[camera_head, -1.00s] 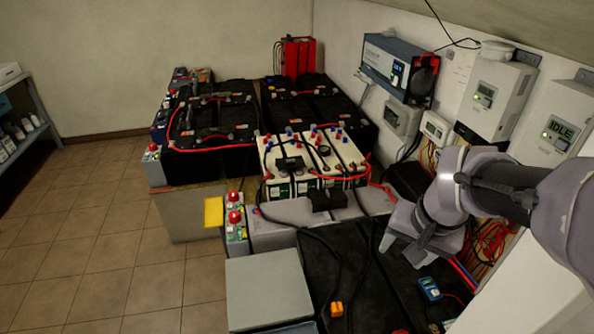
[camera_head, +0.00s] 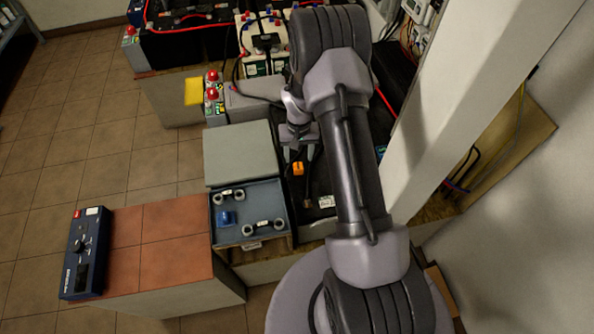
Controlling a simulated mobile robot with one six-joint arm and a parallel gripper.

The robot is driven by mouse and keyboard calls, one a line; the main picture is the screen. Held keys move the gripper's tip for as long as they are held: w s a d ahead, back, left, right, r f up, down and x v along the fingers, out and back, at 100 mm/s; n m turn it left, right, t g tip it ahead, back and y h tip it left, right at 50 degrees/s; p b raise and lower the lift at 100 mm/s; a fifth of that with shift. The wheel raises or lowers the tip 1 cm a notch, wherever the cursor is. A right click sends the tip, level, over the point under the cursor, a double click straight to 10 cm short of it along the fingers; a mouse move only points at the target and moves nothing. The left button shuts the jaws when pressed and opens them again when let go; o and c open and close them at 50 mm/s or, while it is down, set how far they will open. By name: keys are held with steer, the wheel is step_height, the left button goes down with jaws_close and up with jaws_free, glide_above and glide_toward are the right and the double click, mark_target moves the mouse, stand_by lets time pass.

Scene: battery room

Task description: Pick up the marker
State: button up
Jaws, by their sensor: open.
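I cannot make out a marker for certain in this view. My gripper (camera_head: 299,152) points down over the dark battery top (camera_head: 284,190), near the middle of the picture. Its fingers are apart and nothing shows between them. A small orange object (camera_head: 298,169) lies just below the fingertips in the picture; I cannot tell the height gap. My arm hides much of the area to the right of the gripper.
A blue-grey tray (camera_head: 236,205) holds two dumbbell-shaped pieces and a small blue object. A grey lid-like box (camera_head: 240,153) sits behind it. A dark blue device (camera_head: 86,254) stands on the tiled ledge (camera_head: 170,235). A white post (camera_head: 445,120) rises at right.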

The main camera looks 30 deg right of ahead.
mark_target(298, 166)
steer(key=f, duration=0.2)
steer(key=f+b, duration=0.2)
steer(key=f, duration=0.1)
steer(key=shift+s+a+f, duration=0.25)
steer(key=shift+f, duration=0.1)
steer(key=shift+r, duration=0.15)
steer(key=shift+c, duration=0.6)
jaws_close()
